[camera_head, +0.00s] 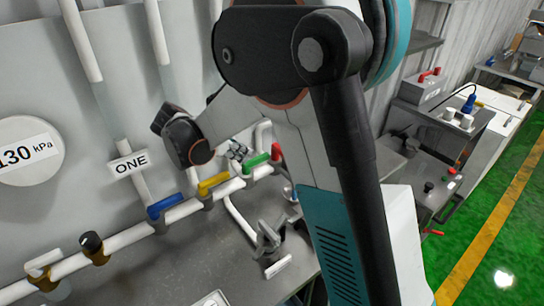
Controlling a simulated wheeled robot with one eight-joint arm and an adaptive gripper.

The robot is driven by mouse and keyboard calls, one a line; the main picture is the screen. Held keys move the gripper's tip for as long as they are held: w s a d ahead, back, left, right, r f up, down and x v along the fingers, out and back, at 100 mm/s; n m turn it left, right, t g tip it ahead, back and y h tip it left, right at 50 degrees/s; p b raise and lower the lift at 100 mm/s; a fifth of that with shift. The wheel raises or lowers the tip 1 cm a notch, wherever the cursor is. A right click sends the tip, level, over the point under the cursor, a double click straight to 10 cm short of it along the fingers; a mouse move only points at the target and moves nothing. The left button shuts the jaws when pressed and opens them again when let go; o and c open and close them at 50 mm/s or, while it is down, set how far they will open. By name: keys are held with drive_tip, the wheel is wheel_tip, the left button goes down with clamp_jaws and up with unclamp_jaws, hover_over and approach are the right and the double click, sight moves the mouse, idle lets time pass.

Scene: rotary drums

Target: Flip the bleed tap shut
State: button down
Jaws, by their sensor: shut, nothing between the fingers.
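A white pipe (120,240) runs along the wall, with blue (166,206), yellow (213,183), green (256,163) and red (276,153) tap handles. To the left are a black-knobbed brass fitting (94,247) and a white-handled brass tap (43,264). No readable label marks which one is the bleed tap. My gripper (238,152) seems to be the small grey part below my forearm, near the green and yellow handles. It is shut and empty, partly hidden by my arm. I cannot tell whether it touches a handle.
A grey fixture (268,239) stands on the bench (185,258). My arm hides much of the middle. A side bench (440,150) and green floor (505,225) lie right.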

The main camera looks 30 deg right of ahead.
drive_tip(key=d+r+b+x, duration=0.2)
drive_tip(key=x, duration=1.1)
